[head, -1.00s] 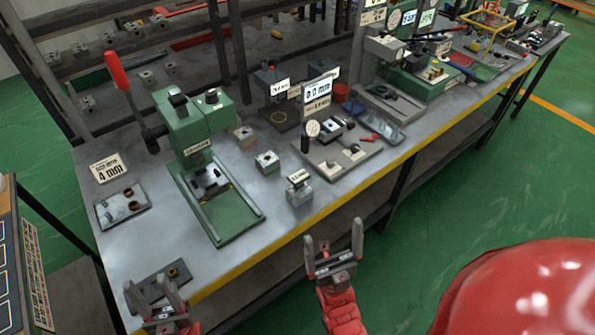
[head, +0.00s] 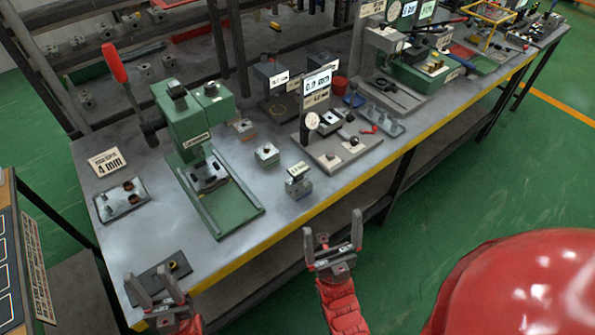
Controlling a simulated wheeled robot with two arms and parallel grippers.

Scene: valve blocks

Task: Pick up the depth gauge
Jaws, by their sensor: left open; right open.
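A small gauge with a round white dial (head: 312,121) and a dark body stands upright on a grey fixture plate (head: 330,164) near the middle of the bench; it looks like the depth gauge. A display sign (head: 317,83) stands just behind it. My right gripper (head: 332,228) is open and empty, in front of the bench's yellow front edge and well short of the gauge. My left gripper (head: 149,280) is open at the lower left, over the bench's front corner by a dark plate (head: 158,283).
A green press (head: 190,125) with a red-handled lever stands left of the gauge. Small metal blocks (head: 298,186) and (head: 266,155) sit between them. A tray (head: 106,210) lies at the left and another tray (head: 379,117) right of the gauge. Bare bench top shows along the front edge.

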